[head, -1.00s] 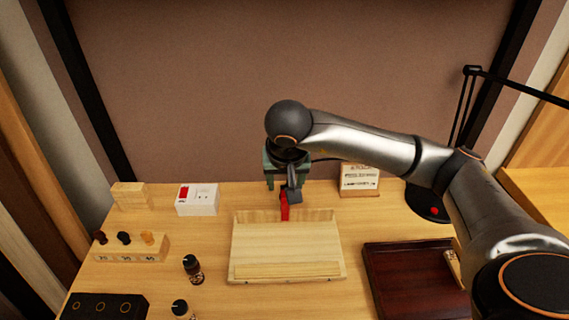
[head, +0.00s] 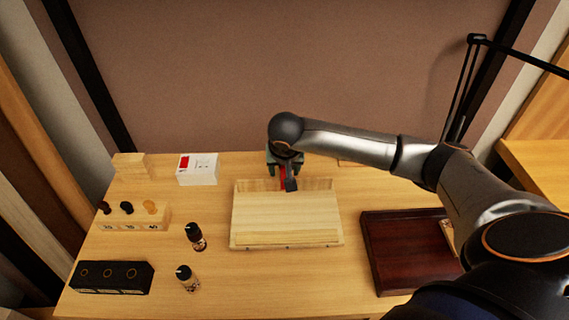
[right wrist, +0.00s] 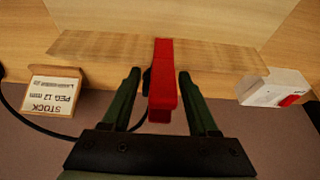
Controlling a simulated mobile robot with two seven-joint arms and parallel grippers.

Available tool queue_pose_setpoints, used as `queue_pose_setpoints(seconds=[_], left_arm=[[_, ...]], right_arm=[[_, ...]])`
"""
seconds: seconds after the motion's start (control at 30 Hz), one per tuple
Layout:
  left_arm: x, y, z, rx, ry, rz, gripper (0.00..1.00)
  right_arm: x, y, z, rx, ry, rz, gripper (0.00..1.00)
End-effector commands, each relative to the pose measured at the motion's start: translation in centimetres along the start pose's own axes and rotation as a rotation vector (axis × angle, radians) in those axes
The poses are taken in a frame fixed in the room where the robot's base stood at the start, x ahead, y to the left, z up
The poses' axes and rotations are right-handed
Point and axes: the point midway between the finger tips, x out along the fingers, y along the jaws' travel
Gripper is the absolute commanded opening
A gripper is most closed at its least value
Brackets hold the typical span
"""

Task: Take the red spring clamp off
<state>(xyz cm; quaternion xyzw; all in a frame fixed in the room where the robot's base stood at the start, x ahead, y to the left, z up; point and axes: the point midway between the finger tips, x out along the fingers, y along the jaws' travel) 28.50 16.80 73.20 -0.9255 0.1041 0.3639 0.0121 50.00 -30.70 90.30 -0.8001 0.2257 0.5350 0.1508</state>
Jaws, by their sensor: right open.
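The red spring clamp (head: 283,174) sits on the far edge of the pale wooden tray-like board (head: 285,213). In the head view the clamp is mostly hidden by my right gripper (head: 286,184). In the right wrist view the clamp (right wrist: 162,85) stands between the two open dark green fingers of my right gripper (right wrist: 160,84). A gap shows on each side, narrower on the right, so the fingers are not shut on it. My left gripper is in neither view.
A labelled peg stock box (right wrist: 54,92) and a white box (head: 198,169) stand near the back edge. Two small bottles (head: 195,237) and a black block (head: 112,277) are at left. A dark red tray (head: 400,250) lies at right. My right arm crosses above the back right.

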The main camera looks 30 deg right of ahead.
Motion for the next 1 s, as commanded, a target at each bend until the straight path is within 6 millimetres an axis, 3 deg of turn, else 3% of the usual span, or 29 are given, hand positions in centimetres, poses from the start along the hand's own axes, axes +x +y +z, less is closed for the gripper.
queue_pose_setpoints(seconds=[0.3,0.83,1.0], left_arm=[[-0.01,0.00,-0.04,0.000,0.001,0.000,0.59],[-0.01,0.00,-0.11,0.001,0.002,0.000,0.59],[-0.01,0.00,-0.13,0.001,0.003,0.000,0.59]], right_arm=[[0.24,-0.01,0.01,0.000,0.000,0.000,0.60],[0.21,0.00,0.00,0.001,0.000,0.000,0.00],[0.20,0.01,-0.01,0.001,0.000,0.000,0.00]])
